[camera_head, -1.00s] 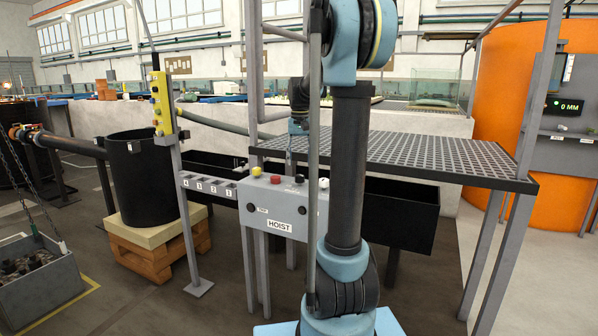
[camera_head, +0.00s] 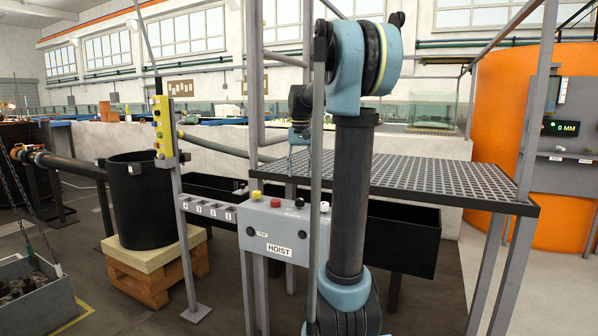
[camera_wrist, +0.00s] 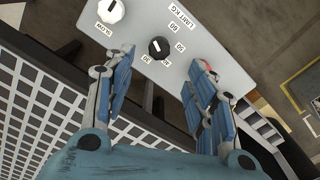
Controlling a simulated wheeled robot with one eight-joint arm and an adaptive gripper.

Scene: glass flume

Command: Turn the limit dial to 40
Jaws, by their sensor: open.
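The limit dial is a black knob with a white pointer mark (camera_wrist: 158,48), on the grey sloped hoist panel (camera_head: 267,228). In the head view it is the dark knob (camera_head: 299,202).
A white knob marked "SLOW" (camera_wrist: 110,11) sits beside the dial. A red button (camera_head: 275,202) and a yellow one (camera_head: 256,194) are on the same panel. A perforated metal platform (camera_head: 450,176) lies behind it, and a row of numbered slots (camera_head: 207,209) to its left.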

